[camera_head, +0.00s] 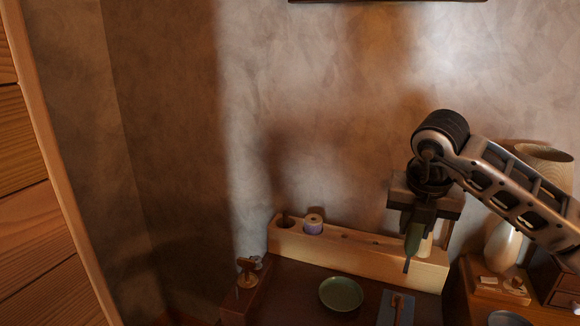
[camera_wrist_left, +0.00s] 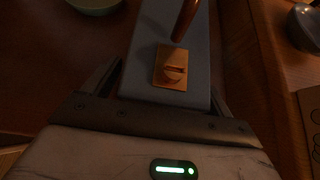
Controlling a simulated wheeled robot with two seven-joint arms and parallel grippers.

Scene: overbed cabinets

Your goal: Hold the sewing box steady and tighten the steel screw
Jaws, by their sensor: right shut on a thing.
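My right gripper (camera_head: 421,212) is shut on a screwdriver with a green handle (camera_head: 414,238), its shaft pointing down, in front of the wooden rack. My left gripper (camera_wrist_left: 165,95) shows only in the left wrist view, its fingers on either side of a long blue-grey body, which may be the sewing box (camera_wrist_left: 150,88). Whether the fingers touch it I cannot tell. A brass-coloured plate (camera_wrist_left: 160,82) on it carries a slotted screw head (camera_wrist_left: 173,71), probably the steel screw. A copper-coloured rod (camera_wrist_left: 185,20) shows just beyond it. The blue-grey body also shows at the bottom of the head view (camera_head: 385,309).
A green dish (camera_head: 341,294) lies on the dark tabletop. A pale vase (camera_head: 503,245) and drawers (camera_head: 566,292) are at right.

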